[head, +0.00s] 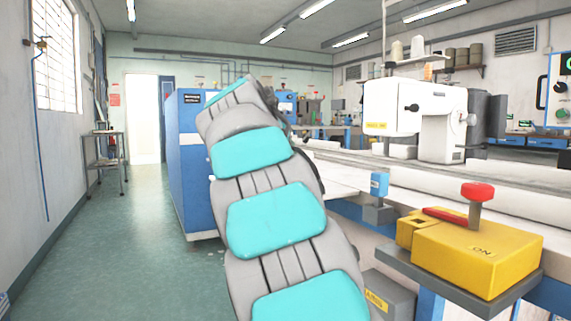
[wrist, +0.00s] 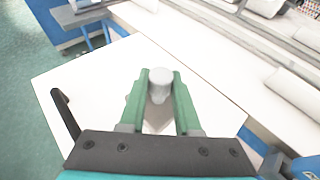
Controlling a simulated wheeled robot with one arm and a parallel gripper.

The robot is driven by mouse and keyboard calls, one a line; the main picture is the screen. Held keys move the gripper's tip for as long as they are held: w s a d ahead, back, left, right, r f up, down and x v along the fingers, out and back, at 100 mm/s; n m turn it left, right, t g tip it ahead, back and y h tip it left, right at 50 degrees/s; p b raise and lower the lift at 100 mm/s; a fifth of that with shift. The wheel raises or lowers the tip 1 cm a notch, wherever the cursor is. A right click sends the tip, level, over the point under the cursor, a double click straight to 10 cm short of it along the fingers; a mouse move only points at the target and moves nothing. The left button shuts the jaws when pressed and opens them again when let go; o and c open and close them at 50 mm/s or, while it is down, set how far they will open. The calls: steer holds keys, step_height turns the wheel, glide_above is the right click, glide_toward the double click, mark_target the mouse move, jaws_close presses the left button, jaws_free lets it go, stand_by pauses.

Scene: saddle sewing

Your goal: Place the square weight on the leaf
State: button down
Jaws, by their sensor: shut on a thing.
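In the wrist view my gripper (wrist: 160,77) has green fingers, shut on the pale grey round knob of the square weight (wrist: 159,88). A grey part shows below the knob between the fingers; most of the weight's body is hidden. Under it lies the leaf (wrist: 85,90), a flat white board. I cannot tell whether the weight touches the leaf or hangs above it. In the head view the leaf (head: 337,178) shows in part beside my arm; my gripper and the weight are hidden behind the arm.
A black bar (wrist: 65,113) stands at the leaf's left side. A white sewing machine (head: 430,115) stands on the long bench to the right. A yellow switch box (head: 470,252) with a red lever is at the front right. Green floor is clear at left.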

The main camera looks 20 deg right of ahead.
steer(key=shift+w+d+f, duration=0.1)
steer(key=shift+w+d, duration=0.35)
steer(key=shift+w, duration=0.5)
steer(key=shift+w+d+f, duration=0.1)
steer(key=shift+w+d, duration=0.4)
steer(key=shift+w, duration=0.5)
steer(key=shift+w+d+f, duration=0.1)
steer(key=shift+w+d, duration=0.35)
steer(key=shift+w, duration=0.5)
steer(key=shift+f+b, duration=1.25)
steer(key=shift+f, duration=0.55)
steer(key=shift+r, duration=0.1)
steer(key=c, duration=0.6)
jaws_free()
steer(key=shift+f, duration=0.2)
steer(key=shift+a+r, duration=0.1)
steer(key=shift+r, duration=0.1)
steer(key=p+v, duration=0.2)
steer(key=v, duration=0.9)
steer(key=shift+s+a, duration=0.25)
steer(key=shift+s, duration=0.05)
